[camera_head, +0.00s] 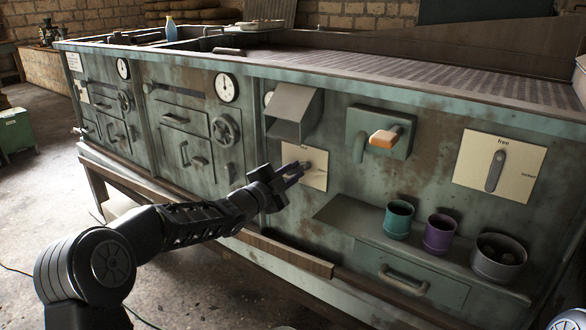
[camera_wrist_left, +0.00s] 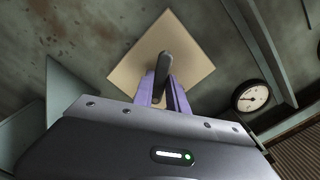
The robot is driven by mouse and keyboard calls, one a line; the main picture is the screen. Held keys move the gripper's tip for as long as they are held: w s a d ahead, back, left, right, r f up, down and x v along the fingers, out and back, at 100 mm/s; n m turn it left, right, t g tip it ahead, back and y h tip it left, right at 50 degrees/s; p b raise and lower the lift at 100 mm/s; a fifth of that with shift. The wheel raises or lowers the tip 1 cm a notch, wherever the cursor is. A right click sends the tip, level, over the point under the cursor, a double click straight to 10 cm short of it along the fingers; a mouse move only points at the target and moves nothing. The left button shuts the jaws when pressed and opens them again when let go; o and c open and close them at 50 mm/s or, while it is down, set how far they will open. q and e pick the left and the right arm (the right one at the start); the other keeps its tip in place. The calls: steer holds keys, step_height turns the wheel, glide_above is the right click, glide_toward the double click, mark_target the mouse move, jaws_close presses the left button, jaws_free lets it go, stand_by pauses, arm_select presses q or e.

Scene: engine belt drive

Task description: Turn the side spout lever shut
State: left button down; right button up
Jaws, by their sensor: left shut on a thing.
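The spout (camera_head: 294,112), a grey angular hood, juts from the front of the green machine at centre. Below it is a cream plate (camera_head: 317,178) with a small dark lever, mostly hidden by my gripper in the head view. My left gripper (camera_head: 298,170) reaches this plate from the lower left. In the left wrist view, the dark lever (camera_wrist_left: 163,68) stands in front of the cream plate (camera_wrist_left: 190,48), and the purple fingers of my left gripper (camera_wrist_left: 162,92) are shut around it. My right gripper is not in view.
Right of the spout is a box with an orange-handled lever (camera_head: 384,137). Further right, another cream plate (camera_head: 512,168) marked "free" carries a grey lever (camera_head: 495,172). A teal cup (camera_head: 398,220), a purple cup (camera_head: 439,234) and a grey pot (camera_head: 497,262) stand on the shelf below.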

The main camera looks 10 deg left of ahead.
arm_select(q)
steer(key=n+p, duration=0.3)
steer(key=n, duration=0.3)
steer(key=n+p, duration=0.2)
steer(key=n, duration=0.3)
steer(key=shift+f, duration=0.1)
stand_by(0.5)
steer(key=c, duration=1.3)
jaws_free()
steer(key=v, duration=0.8)
